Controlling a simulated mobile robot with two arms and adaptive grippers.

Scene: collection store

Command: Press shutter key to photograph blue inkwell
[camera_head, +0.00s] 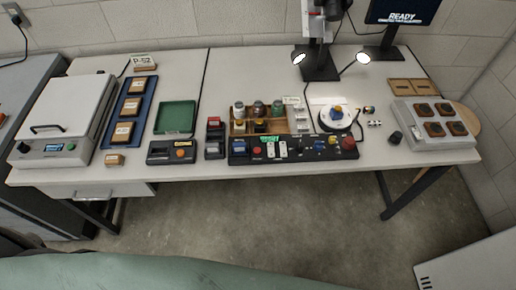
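A small blue object, likely the blue inkwell (337,114), stands on a round white turntable (327,126) under a camera stand (319,62). Something yellow or orange shows at it. Two lit lamps flank the stand. A long black control panel (293,149) lies along the table's front edge before the turntable. It carries a green display, white keys, blue, yellow and red controls, and a large red button (348,143) at its right end. The labels are too small to read, so I cannot tell which is the shutter key. Neither gripper is in view.
A monitor (404,14) at the back right reads READY. A wooden rack (238,127) with jars stands behind the panel. A green tray (176,117), blue tray (106,140) and white lidded machine (66,113) stand left; a grey block with several dark pads (405,112) stands right.

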